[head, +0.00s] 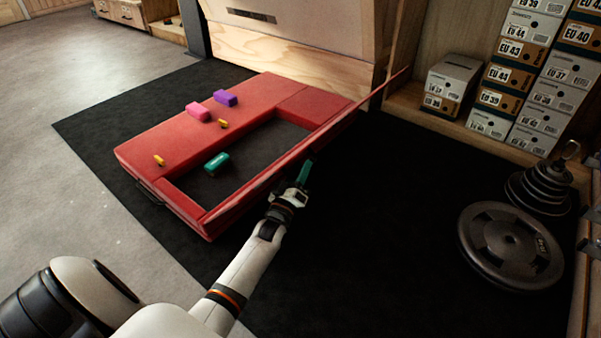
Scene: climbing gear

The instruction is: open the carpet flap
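The red crash mat (150,145) lies on the black floor covering, with a dark rectangular recess in its top. The carpet flap (330,130) shows as a thin red panel, almost edge-on, raised along the mat's right side and tilted up toward the back right. My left gripper (304,174) is just to the right of the flap, low beside the mat, with green at its fingertips. Whether it touches the flap, and how far its fingers are apart, I cannot tell. My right gripper is not in view.
A green block (217,164) lies in the recess. Pink (197,112) and purple (226,98) blocks and small yellow pieces lie on the mat. Weight plates (510,245) lie at right. Shoe boxes (505,77) stand at back right. Black floor right of the mat is clear.

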